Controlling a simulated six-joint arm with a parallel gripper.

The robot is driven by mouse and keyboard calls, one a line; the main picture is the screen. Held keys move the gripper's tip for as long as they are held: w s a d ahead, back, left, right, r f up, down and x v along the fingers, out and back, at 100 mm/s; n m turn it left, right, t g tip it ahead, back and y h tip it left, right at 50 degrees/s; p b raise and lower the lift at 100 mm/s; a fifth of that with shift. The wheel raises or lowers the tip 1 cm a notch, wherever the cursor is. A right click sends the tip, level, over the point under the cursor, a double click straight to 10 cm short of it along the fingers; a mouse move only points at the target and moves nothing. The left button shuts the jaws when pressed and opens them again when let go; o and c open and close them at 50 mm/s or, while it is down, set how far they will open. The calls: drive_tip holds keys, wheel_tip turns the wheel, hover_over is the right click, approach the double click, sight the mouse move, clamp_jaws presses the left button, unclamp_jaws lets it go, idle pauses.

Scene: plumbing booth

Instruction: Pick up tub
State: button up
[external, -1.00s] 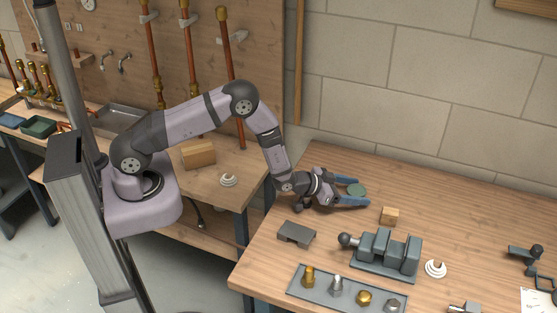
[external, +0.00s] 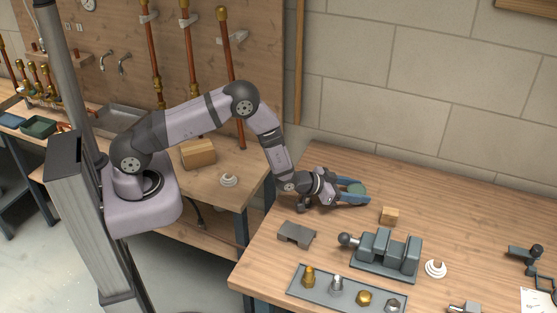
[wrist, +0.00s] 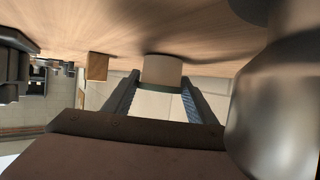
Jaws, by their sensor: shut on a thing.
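The tub (external: 357,187) is a small round container with a green lid, standing on the wooden workbench. In the wrist view, the tub (wrist: 161,71) shows a pale side and a green rim between the two fingers, and its base appears to be against the table. My gripper (external: 361,192) lies low and nearly level over the bench, its blue fingers shut on the tub from both sides. The wrist view shows my gripper (wrist: 161,83) with a finger on each side of it. The far side of the tub is hidden.
A wooden block (external: 389,215) and a grey vise (external: 385,254) stand in front of the tub. A grey bracket (external: 296,234) lies nearer the bench edge, and a tray (external: 320,292) of fittings is at the front. The bench behind and right of the tub is clear.

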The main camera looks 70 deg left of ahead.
sight(357, 189)
drive_tip(key=shift+r+b, duration=1.45)
drive_tip(key=shift+r, duration=3.5)
drive_tip(key=shift+a, duration=0.1)
